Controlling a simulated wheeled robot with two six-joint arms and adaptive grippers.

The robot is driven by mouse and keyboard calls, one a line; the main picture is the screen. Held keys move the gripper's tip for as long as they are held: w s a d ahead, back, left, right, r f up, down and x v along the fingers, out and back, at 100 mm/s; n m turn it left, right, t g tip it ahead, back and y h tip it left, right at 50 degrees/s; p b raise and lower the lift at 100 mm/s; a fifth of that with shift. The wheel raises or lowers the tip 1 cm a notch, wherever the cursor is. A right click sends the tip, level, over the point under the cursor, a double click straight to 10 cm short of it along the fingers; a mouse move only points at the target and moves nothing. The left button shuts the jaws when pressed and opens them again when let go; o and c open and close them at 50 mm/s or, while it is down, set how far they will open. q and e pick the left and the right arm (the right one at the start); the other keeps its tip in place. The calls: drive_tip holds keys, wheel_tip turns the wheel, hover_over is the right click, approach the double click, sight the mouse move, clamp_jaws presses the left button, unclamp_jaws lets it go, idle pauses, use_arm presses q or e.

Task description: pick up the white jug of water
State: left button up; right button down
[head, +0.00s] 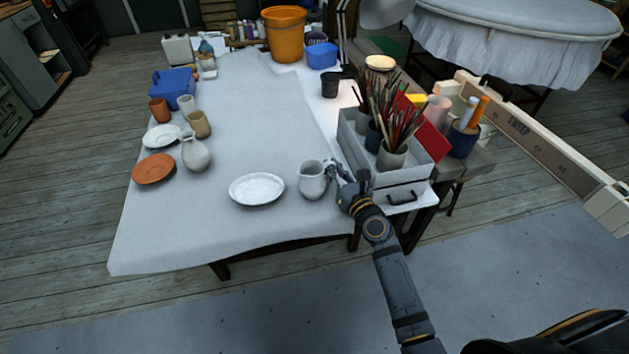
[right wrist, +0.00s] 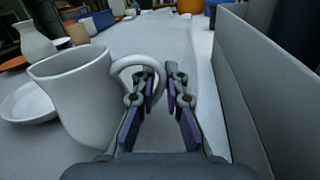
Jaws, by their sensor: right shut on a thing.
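The white jug (head: 312,182) stands upright near the front edge of the cloth-covered table, its handle toward the right. In the right wrist view the jug (right wrist: 75,98) fills the left side, and its handle loops toward my fingers. My right gripper (head: 336,174) is at the handle, shut on it, with one finger on each side in the right wrist view (right wrist: 160,78). The jug looks to be resting on the table. I cannot see water inside it. My left gripper is not in view.
A white plate (head: 257,189) lies just left of the jug. A grey tray box (head: 403,178) with brush pots stands close right of my gripper. A round white vase (head: 195,155), saucers and cups stand at the left. The table's middle is clear.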

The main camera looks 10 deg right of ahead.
idle(0.4)
wheel_tip(320, 180, up, 10)
drive_tip(key=p, duration=0.8)
